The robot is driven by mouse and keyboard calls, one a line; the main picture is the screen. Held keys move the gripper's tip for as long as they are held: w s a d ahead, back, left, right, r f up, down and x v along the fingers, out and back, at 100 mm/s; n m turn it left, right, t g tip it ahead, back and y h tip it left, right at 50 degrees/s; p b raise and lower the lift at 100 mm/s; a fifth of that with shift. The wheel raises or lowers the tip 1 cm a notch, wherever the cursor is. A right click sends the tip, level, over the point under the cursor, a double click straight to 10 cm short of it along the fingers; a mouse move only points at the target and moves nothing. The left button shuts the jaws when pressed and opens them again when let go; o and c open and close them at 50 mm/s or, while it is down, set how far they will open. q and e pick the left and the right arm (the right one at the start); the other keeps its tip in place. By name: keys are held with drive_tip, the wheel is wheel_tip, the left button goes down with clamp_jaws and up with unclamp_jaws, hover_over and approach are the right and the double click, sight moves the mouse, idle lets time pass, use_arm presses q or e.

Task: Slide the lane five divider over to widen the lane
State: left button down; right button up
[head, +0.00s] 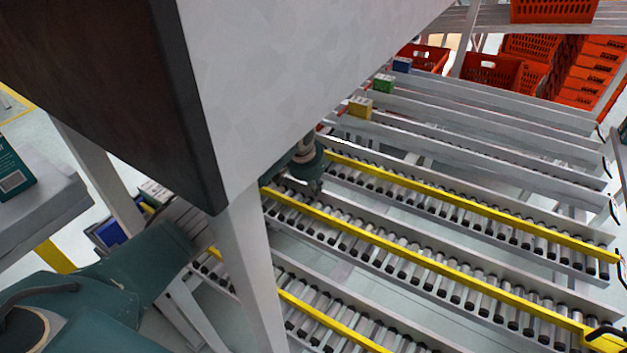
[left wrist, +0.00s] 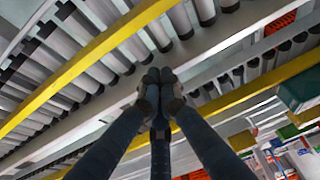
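Several long grey dividers (head: 470,172) and yellow rails (head: 430,262) run between roller lanes; no lane numbers can be read, so I cannot tell which divider is lane five's. My left gripper (head: 305,178) is at the left end of the lanes in the head view, partly hidden behind a large panel and white post. In the left wrist view, its fingertips (left wrist: 159,78) are together, over a grey divider (left wrist: 215,42) between two yellow rails (left wrist: 100,45). I see nothing clearly pinched between them; contact with the divider cannot be told. My right gripper is not in view.
A yellow box (head: 360,107), a green box (head: 383,83) and a blue box (head: 402,64) stand at the lanes' far left ends. Orange totes (head: 490,70) are stacked behind. The white post (head: 245,260) stands close to my left arm.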

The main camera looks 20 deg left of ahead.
use_arm(q)
drive_tip(key=s, duration=0.1)
drive_tip(key=s+p, duration=0.1)
drive_tip(key=s, duration=0.1)
drive_tip(key=shift+a+r+p, duration=0.2)
drive_tip(key=shift+a+p, duration=0.1)
drive_tip(key=shift+a, duration=0.05)
drive_tip(key=shift+s, duration=0.45)
drive_tip(key=shift+s+f, duration=0.1)
drive_tip(key=shift+f, duration=0.05)
drive_tip(key=shift+p, duration=0.3)
